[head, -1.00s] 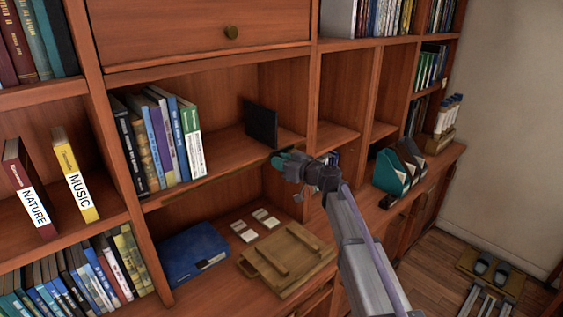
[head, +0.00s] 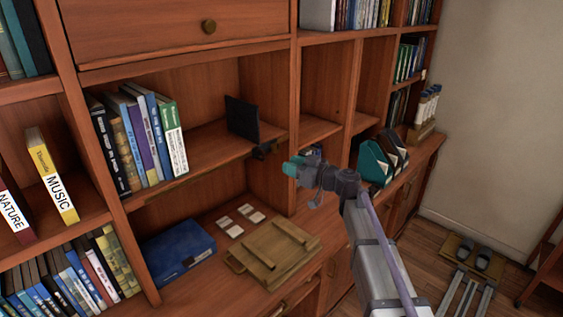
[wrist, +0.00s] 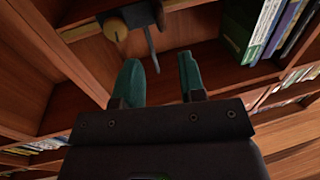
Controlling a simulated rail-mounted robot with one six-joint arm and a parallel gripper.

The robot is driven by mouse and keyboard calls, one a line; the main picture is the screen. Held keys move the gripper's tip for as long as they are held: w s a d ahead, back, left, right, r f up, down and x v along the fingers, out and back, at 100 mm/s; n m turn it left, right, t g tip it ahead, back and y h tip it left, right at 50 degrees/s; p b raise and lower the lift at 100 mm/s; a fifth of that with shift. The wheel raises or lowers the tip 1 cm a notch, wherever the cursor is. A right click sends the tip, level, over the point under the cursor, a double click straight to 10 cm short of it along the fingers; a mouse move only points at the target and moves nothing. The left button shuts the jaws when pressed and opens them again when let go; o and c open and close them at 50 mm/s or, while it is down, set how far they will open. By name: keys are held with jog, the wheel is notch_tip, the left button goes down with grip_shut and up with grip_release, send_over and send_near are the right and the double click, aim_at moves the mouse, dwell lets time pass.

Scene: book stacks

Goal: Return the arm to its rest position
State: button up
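My gripper (head: 292,166) is in front of the bookcase, just right of the middle shelf's front edge, with its arm reaching up from the lower right. In the wrist view its two teal fingers (wrist: 160,82) stand apart with nothing between them. The gripper is open and empty. A black upright bookend (head: 243,119) stands on the middle shelf (head: 205,150), left of the gripper and apart from it.
Several books (head: 140,135) stand left on the middle shelf. Below are a blue box (head: 178,252), white cards and a wooden tray (head: 272,251). The air right of the arm is open.

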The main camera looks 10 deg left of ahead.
jog(key=s+d+f+m+g+h, duration=0.3)
jog(key=s+f+m+h, duration=0.1)
jog(key=s+f, duration=0.25)
jog(key=s+d+f+m+g+h, duration=0.35)
jog(key=s+f, duration=0.25)
jog(key=s, duration=0.2)
jog(key=s+d+f+m+h, duration=0.2)
jog(key=s+d+h, duration=0.2)
jog(key=s+d, duration=0.3)
jog(key=s+d+f+m+g+h, duration=0.1)
jog(key=s+d+f+m+h, duration=0.1)
jog(key=s+d, duration=0.5)
jog(key=d+m+h, duration=0.1)
jog(key=d+h, duration=0.1)
jog(key=d, duration=0.2)
jog(key=shift+s+f+h, duration=0.2)
jog(key=shift+f+h, duration=0.15)
